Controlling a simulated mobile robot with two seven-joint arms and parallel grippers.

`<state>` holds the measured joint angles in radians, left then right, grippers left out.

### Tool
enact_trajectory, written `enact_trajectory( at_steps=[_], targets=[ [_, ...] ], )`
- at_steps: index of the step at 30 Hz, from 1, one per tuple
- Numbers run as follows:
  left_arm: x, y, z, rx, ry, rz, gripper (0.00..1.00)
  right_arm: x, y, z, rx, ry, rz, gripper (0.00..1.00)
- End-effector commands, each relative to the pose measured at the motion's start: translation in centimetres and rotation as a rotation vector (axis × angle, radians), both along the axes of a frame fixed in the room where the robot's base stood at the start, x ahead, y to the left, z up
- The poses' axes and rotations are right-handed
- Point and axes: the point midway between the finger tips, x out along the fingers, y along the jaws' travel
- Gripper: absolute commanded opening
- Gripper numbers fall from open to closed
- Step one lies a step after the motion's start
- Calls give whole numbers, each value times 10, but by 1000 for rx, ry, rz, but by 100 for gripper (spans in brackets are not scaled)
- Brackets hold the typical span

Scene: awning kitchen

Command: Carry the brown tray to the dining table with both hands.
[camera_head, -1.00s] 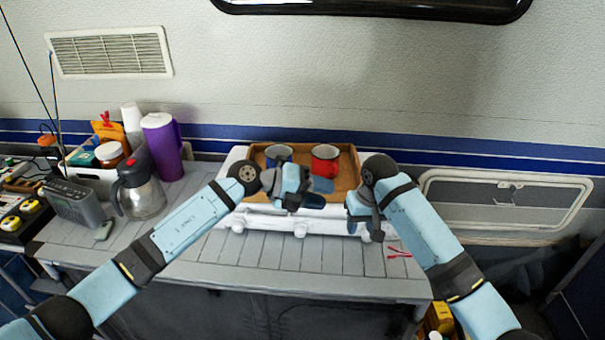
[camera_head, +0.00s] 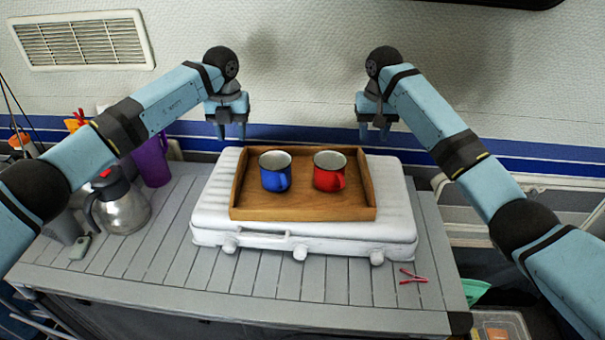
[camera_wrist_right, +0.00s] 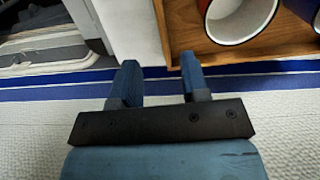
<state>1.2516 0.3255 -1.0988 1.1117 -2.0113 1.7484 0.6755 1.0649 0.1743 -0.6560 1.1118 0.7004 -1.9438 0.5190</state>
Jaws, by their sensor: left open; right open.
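The brown wooden tray (camera_head: 300,208) lies on a white case-like stove on the counter. A blue mug (camera_head: 275,177) and a red mug (camera_head: 331,178) stand upright in it, side by side. My left gripper (camera_head: 232,131) is open and empty, raised above and behind the tray's left side, apart from it. My right gripper (camera_head: 375,133) is open and empty, raised near the tray's back right corner, apart from it. In the right wrist view, the right fingers (camera_wrist_right: 158,75) point down with the tray's edge (camera_wrist_right: 166,42) just beyond and to the right.
The white stove (camera_head: 210,212) supports the tray. A steel jug (camera_head: 124,209) and a purple pitcher (camera_head: 152,163) stand to the left. Red tongs-like pliers (camera_head: 413,277) lie at the counter's right. The counter's front strip (camera_head: 180,278) is mostly clear.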

Motion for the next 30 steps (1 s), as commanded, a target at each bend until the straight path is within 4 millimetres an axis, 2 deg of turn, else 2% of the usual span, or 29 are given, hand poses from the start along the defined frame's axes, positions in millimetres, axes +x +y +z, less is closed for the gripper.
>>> enact_trajectory(
  at_steps=[7, 11, 14, 24, 30],
  targets=[
    [0, 0, -1, -1, 0, -1, 42, 0, 0, -1, 0, 0, 0, 42],
    [0, 0, -8, -2, 2, -1, 42, 0, 0, -8, 0, 1, 0, 42],
    [0, -1, -20, -3, 2, 0, 42, 0, -1, -20, -1, 3, -1, 42],
    [-1, -1, -86, -2, 4, -1, 42, -1, -1, -86, -1, 3, -1, 42],
    [-1, -1, -118, -2, 2, 0, 42, -1, 0, -118, -1, 2, 0, 42]
  ],
)
